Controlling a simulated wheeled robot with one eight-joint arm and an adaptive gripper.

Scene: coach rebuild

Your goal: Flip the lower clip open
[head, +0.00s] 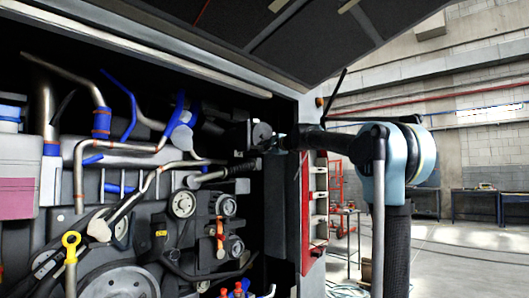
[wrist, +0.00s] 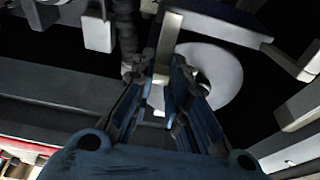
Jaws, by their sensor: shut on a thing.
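My gripper (wrist: 161,68) points into the engine bay in the wrist view, its two blue fingers close together around a pale upright bar (wrist: 168,38). The bar looks like the lower clip, and the fingers are shut on it. A pale round disc (wrist: 222,75) with a dark centre sits just behind and right of the right finger. In the head view, my gripper (head: 276,143) reaches in from the right to a dark box-shaped housing (head: 248,134). The clip is too small and dark to make out there, and I cannot tell how far it is turned.
A ribbed black hose (wrist: 126,35) runs close to the left finger. A pale angled bracket (wrist: 225,28) crosses above right. Pipes and pulleys (head: 183,204) fill the bay at left. The bay's right frame (head: 308,120) stands beside my arm; open floor (head: 450,245) lies at right.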

